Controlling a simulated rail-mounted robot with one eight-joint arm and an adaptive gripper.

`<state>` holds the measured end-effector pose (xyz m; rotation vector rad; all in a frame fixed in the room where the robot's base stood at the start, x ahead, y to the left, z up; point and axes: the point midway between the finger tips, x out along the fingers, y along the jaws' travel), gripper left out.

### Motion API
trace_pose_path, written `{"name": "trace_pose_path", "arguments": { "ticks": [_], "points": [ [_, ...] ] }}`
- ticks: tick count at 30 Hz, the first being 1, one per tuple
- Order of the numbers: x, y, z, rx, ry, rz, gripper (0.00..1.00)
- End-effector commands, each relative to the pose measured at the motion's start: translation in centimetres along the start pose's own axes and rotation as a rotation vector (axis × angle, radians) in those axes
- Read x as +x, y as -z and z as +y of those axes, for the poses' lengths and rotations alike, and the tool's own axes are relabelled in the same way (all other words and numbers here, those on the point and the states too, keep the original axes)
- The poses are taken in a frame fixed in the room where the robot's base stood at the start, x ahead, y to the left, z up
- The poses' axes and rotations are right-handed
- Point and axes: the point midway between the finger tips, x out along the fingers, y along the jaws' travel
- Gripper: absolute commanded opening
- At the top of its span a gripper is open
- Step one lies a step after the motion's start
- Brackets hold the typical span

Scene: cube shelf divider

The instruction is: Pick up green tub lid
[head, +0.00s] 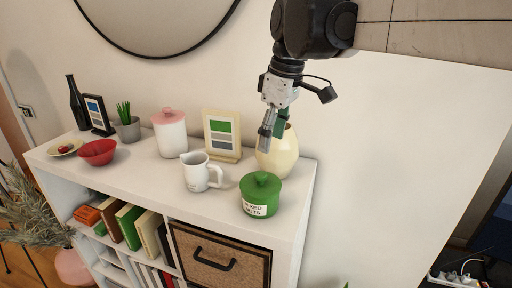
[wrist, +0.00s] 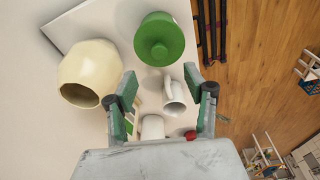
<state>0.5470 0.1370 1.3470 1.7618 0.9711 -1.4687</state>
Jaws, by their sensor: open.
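The green tub (head: 260,200) stands at the front right corner of the white shelf top and has a white label. Its green lid (head: 262,184) with a round knob sits on it. In the wrist view the lid (wrist: 159,40) shows from above, beyond my fingertips. My gripper (head: 271,130) is open and empty, above the shelf and in front of the cream vase, higher than the tub. In the wrist view my gripper's fingers (wrist: 160,78) are spread wide, with the lid ahead of them and not between them.
A cream vase (head: 276,158) stands behind the tub, and a white jug (head: 200,172) stands to its left. A picture frame (head: 222,136), a pink-lidded canister (head: 169,135) and a red bowl (head: 98,152) are farther left. The shelf edge (head: 299,215) lies just right of the tub.

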Motion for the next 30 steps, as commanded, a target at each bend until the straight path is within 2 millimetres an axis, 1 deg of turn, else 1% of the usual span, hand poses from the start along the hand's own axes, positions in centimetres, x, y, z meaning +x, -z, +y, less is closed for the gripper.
{"name": "trace_pose_path", "arguments": {
  "ticks": [1, 3, 5, 7, 11, 18, 21, 30],
  "points": [
    [-1.1, 0.9, 0.3, -0.027, 0.010, -0.008, 0.48],
    [-1.5, 1.6, 0.4, -0.056, 0.021, -0.016, 0.48],
    [-1.6, 1.9, 0.5, -0.070, 0.026, -0.020, 0.48],
    [-1.3, 2.1, 0.5, -0.078, 0.029, -0.022, 0.48],
    [0.5, 2.0, 0.5, -0.079, 0.030, -0.022, 0.48],
    [4.7, 1.9, 0.4, -0.077, 0.029, -0.022, 0.48],
    [6.0, 1.8, 0.3, -0.077, 0.029, -0.022, 0.48],
    [7.7, 1.6, 0.3, -0.076, 0.029, -0.022, 0.48]
  ]
}}
